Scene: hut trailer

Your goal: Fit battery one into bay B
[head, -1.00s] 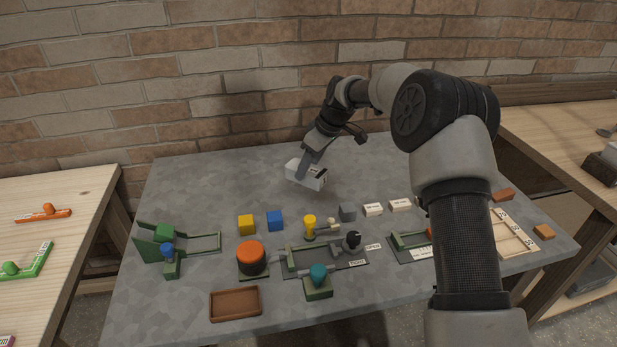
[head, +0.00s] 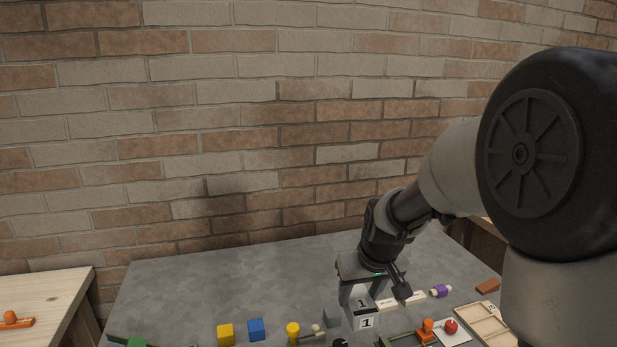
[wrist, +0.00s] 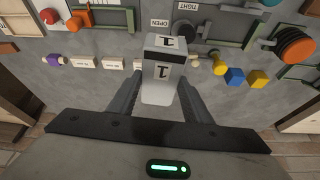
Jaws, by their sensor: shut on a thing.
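My gripper (head: 360,287) is shut on battery one (head: 365,320), a pale block with a black "1" on its faces. It holds the block roughly upright over the right half of the grey table. The wrist view shows the block (wrist: 163,70) between my two dark fingers. A green-railed fixture (wrist: 113,18) with an orange handle (wrist: 80,20) lies to the left in that view. Another green-railed fixture (wrist: 222,42) lies to the right, near the OPEN and TIGHT labels. No letter B is readable, so I cannot tell which fixture is bay B.
A red knob (head: 450,326), purple piece (head: 440,291) and wooden tray (head: 503,338) are to the right. The back left of the table (head: 220,280) is clear.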

